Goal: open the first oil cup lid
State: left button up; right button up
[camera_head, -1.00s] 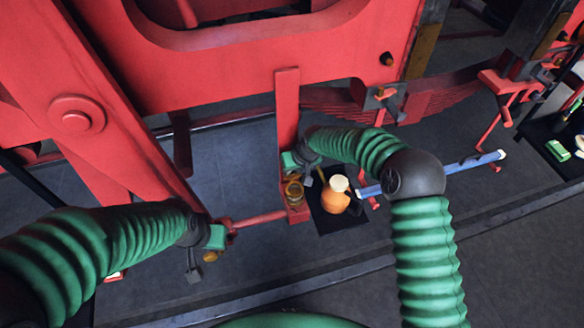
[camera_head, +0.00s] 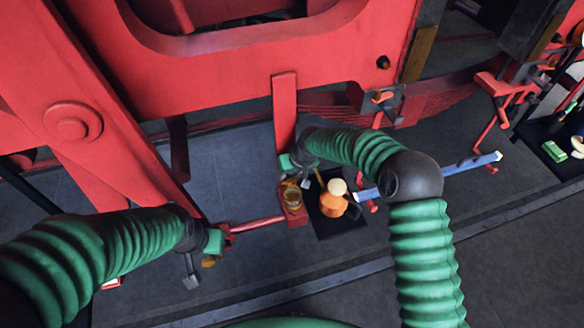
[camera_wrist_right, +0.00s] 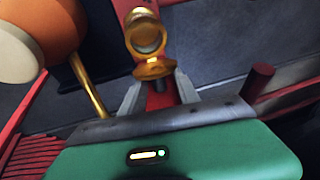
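The brass oil cup (camera_head: 292,198) sits on a red bracket left of the orange oil can. In the right wrist view the cup (camera_wrist_right: 146,38) shows a round brass rim with a greyish inside. A brass disc (camera_wrist_right: 155,68), which looks like its lid, lies nearer my fingers; its exact angle is unclear. My right gripper (camera_wrist_right: 158,82) is open, with its two grey fingers apart on either side just below the disc; contact cannot be told. In the head view it hangs above the cup (camera_head: 303,178). My left gripper (camera_head: 212,246) is by a red bar's left end, its fingers unclear.
The orange oil can (camera_head: 330,207) with a cream top stands on a dark mat (camera_head: 327,233) right of the cup; its brass spout (camera_wrist_right: 90,88) is close to my right gripper. A blue bar (camera_head: 440,172) lies further right. Red frame parts (camera_head: 285,100) rise behind.

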jog(key=b+v, duration=0.3)
jog(key=v, duration=1.3)
jog(key=shift+w+r, duration=0.1)
jog(key=s+d+f+m+h+b, duration=0.1)
jog(key=s+d+f, duration=0.3)
jog(key=s, duration=0.4)
jog(key=s+d+f+m+h, duration=0.1)
jog(key=s+d+f, duration=0.3)
jog(key=s+d, duration=0.3)
jog(key=s+d+f+m+h+b, duration=0.1)
jog(key=s+d+f, duration=0.2)
jog(key=s+d, duration=0.3)
jog(key=s, duration=0.3)
jog(key=shift+s+d+f+m+g+b, duration=0.2)
jog(key=shift+s+f+m+g+b, duration=0.1)
jog(key=shift+f+m, duration=0.1)
jog(key=shift+s, duration=0.1)
jog(key=shift+d, duration=0.1)
